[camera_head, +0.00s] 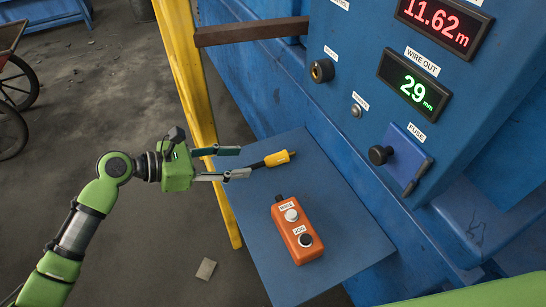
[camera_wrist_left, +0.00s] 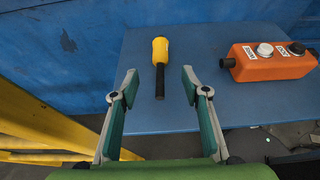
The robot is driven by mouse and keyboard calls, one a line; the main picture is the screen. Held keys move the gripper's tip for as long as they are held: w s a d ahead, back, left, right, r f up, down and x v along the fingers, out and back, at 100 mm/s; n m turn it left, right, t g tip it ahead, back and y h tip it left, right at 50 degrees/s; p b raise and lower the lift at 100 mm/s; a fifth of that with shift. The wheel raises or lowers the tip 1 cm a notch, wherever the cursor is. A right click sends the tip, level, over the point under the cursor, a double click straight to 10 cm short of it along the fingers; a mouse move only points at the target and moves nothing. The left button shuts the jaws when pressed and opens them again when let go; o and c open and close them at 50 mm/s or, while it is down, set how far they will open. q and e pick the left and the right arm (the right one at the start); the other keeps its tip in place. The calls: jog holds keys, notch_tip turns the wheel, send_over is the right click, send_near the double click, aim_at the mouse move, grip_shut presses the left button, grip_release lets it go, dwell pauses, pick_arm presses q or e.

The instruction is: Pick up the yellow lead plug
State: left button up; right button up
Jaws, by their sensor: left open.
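The yellow lead plug (camera_head: 278,158) lies on the blue shelf (camera_head: 340,230), with its dark cable end toward my left gripper (camera_head: 234,162). My left gripper is open and empty at the shelf's left edge, its fingers pointing at the plug. In the left wrist view the plug (camera_wrist_left: 160,52) lies ahead of the fingertips (camera_wrist_left: 158,86), with its yellow body farther off. Its black end (camera_wrist_left: 160,84) reaches back to between the tips, in the picture. Whether the fingers are level with it I cannot tell. My right gripper is not in view.
An orange control box (camera_head: 297,230) with two buttons lies on the shelf near the plug; it also shows in the left wrist view (camera_wrist_left: 268,66). A yellow post (camera_head: 187,70) stands behind my left gripper. A blue panel (camera_head: 375,130) with displays rises behind the shelf.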

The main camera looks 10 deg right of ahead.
aim_at(265, 161)
pick_arm(q)
jog(key=x, duration=0.3)
jog(key=shift+w+d+f, duration=0.1)
jog(key=shift+d+f, duration=0.05)
jog(key=shift+d, duration=0.15)
jog(key=shift+w+d+f+p, duration=0.2)
jog(key=shift+d+p, duration=0.15)
jog(key=shift+d, duration=0.25)
jog(key=x, duration=0.3)
jog(key=shift+d+f+p, duration=0.2)
jog(key=shift+f+p, duration=0.05)
jog(key=shift+p, duration=0.15)
jog(key=shift+w+d+f, duration=0.1)
jog(key=shift+d+f, duration=0.05)
jog(key=shift+d, duration=0.15)
jog(key=shift+a, duration=0.1)
jog(key=shift+c, duration=1.4)
grip_shut()
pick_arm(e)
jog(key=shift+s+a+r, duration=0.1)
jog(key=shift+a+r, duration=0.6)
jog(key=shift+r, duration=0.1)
